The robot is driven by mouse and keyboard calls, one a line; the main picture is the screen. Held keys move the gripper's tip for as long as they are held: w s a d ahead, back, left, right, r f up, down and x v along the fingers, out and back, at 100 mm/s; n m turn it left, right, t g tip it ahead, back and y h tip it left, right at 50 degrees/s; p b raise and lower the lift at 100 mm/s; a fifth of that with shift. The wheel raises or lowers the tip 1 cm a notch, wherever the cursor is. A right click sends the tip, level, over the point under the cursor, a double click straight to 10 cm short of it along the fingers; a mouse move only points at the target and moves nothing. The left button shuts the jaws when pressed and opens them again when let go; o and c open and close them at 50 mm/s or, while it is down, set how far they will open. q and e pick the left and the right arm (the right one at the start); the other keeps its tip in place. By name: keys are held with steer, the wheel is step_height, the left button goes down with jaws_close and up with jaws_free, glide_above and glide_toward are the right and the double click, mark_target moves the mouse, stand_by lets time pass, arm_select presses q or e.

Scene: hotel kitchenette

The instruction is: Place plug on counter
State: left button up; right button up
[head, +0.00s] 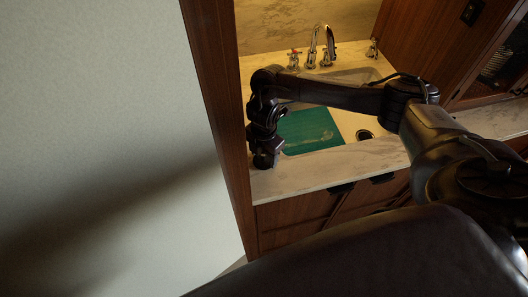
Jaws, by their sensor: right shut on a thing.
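My left gripper is not in view.
A green board or mat (311,129) lies at the left of the sink. A chrome faucet (328,46) stands behind it. The wooden panel (222,110) rises close at the left of my gripper. The front counter strip right of the gripper is clear.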

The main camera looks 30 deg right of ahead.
steer(key=shift+f, duration=0.1)
steer(key=o, duration=0.6)
steer(key=shift+f, duration=0.1)
steer(key=o, duration=0.4)
steer(key=shift+r, duration=0.65)
step_height(320, 180, up, 10)
steer(key=shift+f+p, duration=0.1)
steer(key=shift+p, duration=0.75)
steer(key=shift+r, duration=0.65)
